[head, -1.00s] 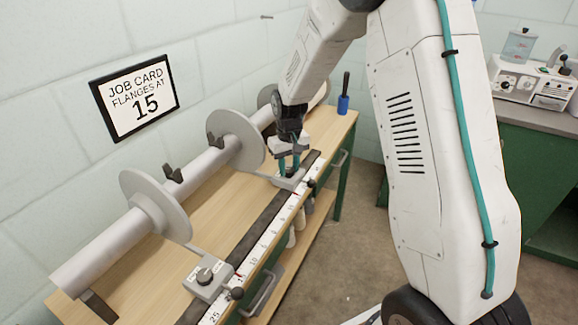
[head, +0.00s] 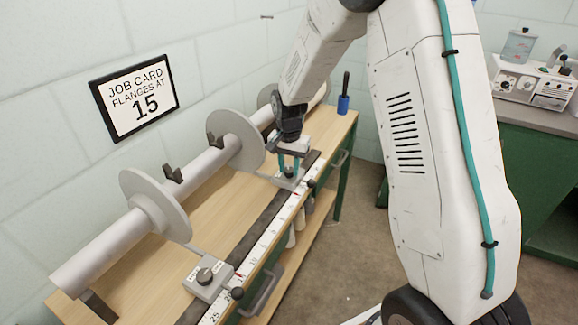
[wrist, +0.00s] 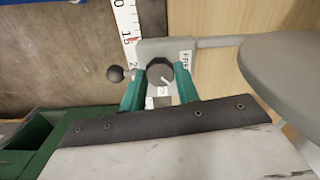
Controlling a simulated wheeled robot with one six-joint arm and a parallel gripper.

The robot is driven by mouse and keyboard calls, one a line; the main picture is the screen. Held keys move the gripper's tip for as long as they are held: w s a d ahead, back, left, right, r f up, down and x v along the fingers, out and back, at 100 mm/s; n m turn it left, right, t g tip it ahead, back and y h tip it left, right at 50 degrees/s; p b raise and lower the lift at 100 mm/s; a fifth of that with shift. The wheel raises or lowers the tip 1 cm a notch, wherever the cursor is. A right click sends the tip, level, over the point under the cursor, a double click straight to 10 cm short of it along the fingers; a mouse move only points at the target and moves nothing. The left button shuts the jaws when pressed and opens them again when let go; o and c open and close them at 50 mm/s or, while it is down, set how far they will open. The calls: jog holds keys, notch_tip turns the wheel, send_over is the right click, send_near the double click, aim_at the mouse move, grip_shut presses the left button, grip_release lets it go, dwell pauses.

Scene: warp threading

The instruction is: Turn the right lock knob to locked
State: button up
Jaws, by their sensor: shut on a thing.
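The right lock knob (wrist: 160,70) is a dark round knob with a white pointer line, on a grey carriage block (wrist: 148,47). In the wrist view the teal fingers of my gripper (wrist: 159,82) are shut on it from both sides. The pointer slants across the knob's face. A label reading FREE (wrist: 186,58) is on the block's right side; another label below the knob is partly hidden. In the head view my gripper (head: 289,172) points down over the farther carriage (head: 289,183), and its fingers mostly hide the knob.
The nearer carriage (head: 210,286) has its own lock knob (head: 205,275). A white roller (head: 100,259) with round flanges (head: 236,140) lies along the bench (head: 140,262). A scale (head: 253,257) runs along the front. A job card (head: 134,95) reads flanges at 15.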

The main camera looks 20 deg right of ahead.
aim_at(289, 169)
jog(key=m, duration=0.4)
jog(key=shift+m, duration=2.3)
jog(key=o, duration=1)
notch_tip(289, 169, up, 8)
jog(key=shift+f, duration=0.1)
